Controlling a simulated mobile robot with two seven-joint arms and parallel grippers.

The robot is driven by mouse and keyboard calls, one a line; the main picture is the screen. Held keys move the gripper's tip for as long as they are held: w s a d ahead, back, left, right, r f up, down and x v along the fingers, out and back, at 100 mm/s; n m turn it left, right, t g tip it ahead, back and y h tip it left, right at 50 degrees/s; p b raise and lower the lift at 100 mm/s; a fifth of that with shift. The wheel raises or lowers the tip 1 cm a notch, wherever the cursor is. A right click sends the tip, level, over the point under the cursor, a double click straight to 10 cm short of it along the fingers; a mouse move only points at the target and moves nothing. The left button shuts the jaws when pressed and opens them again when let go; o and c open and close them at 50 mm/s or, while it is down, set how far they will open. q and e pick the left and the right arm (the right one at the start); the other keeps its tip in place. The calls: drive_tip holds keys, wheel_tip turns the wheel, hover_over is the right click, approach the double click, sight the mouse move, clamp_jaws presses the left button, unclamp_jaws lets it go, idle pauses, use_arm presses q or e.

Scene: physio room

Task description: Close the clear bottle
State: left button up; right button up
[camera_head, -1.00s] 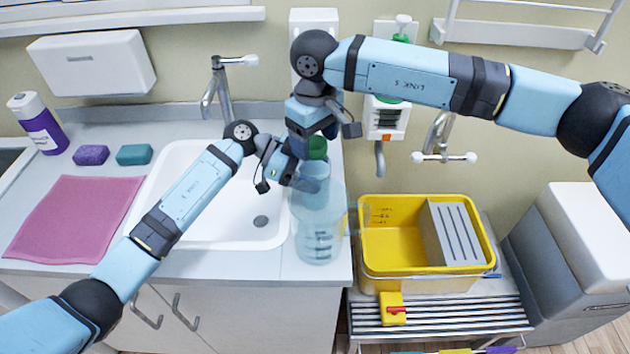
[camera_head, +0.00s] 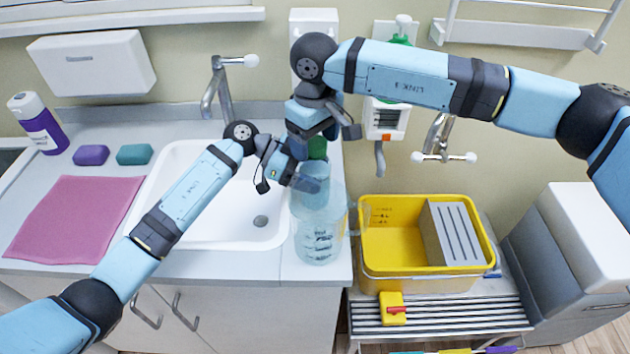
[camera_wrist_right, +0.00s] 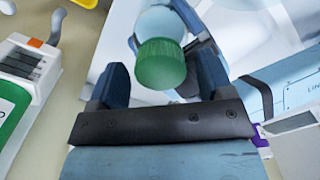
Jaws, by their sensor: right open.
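The clear bottle (camera_head: 319,240) is a see-through, bluish bottle with dark marks. It stands upright on the counter strip right of the sink. A green cap (camera_wrist_right: 162,64) is at its top; whether it is fully seated cannot be told. My right gripper (camera_wrist_right: 158,78) points down from above, open, with the cap between its spread fingers. It partly hides the cap in the head view (camera_head: 317,148). My left gripper (camera_head: 313,178) reaches in from the left, its fingers on both sides of the bottle's upper part, apparently closed on it.
The white sink (camera_head: 215,235) with a tap (camera_head: 220,90) lies left of the bottle. A yellow tub (camera_head: 400,245) stands on a slatted rack to the right. A wall dispenser (camera_head: 388,118) is behind.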

drive_tip(key=shift+r, duration=2.25)
drive_tip(key=shift+c, duration=0.2)
wheel_tip(320, 180, up, 4)
drive_tip(key=shift+f, duration=0.2)
drive_tip(key=shift+f, duration=4.05)
